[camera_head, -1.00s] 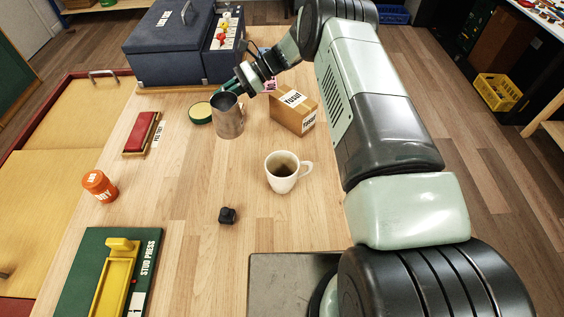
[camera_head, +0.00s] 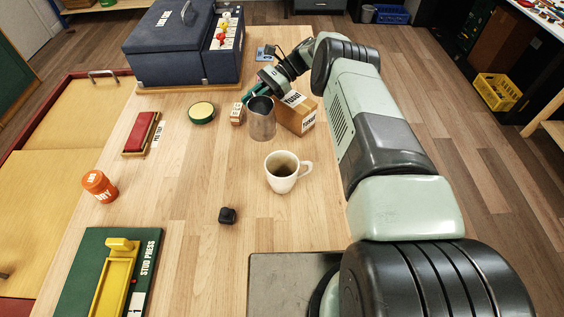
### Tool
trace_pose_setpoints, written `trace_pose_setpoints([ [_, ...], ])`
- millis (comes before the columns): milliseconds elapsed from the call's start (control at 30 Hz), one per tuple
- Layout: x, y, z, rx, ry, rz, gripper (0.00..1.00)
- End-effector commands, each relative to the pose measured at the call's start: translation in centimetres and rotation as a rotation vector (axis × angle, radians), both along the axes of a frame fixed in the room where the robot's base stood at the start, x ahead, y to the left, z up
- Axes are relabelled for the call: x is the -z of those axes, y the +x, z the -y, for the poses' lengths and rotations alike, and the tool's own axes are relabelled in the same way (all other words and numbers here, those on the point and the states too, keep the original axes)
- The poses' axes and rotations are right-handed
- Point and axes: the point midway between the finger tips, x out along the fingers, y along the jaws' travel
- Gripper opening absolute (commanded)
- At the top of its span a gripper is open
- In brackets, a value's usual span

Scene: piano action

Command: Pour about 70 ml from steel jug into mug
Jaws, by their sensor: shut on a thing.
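The steel jug (camera_head: 262,122) is upright behind the white mug, its open top facing up. My gripper (camera_head: 256,92) is shut on the jug at its far side; the jug hides part of the fingers. I cannot tell whether the jug's base touches the table. The white mug (camera_head: 282,179) stands upright on the table, nearer the camera and slightly right of the jug, with its handle to the right. Dark liquid shows inside the mug. The jug's contents are not clear.
A cardboard box (camera_head: 299,116) stands close to the jug's right. A small wooden block (camera_head: 237,114) and a round green tin (camera_head: 201,112) lie to its left. A small black object (camera_head: 227,215) sits front left of the mug. The wooden table (camera_head: 195,165) is clear left of the mug.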

Motion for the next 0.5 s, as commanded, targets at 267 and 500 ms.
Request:
trace_pose_setpoints([
  [267, -0.6, -0.7, 0.3, 0.003, 0.034, 0.094, 0.00],
  [500, -0.4, -1.9, 0.8, 0.004, 0.086, 0.235, 0.00],
])
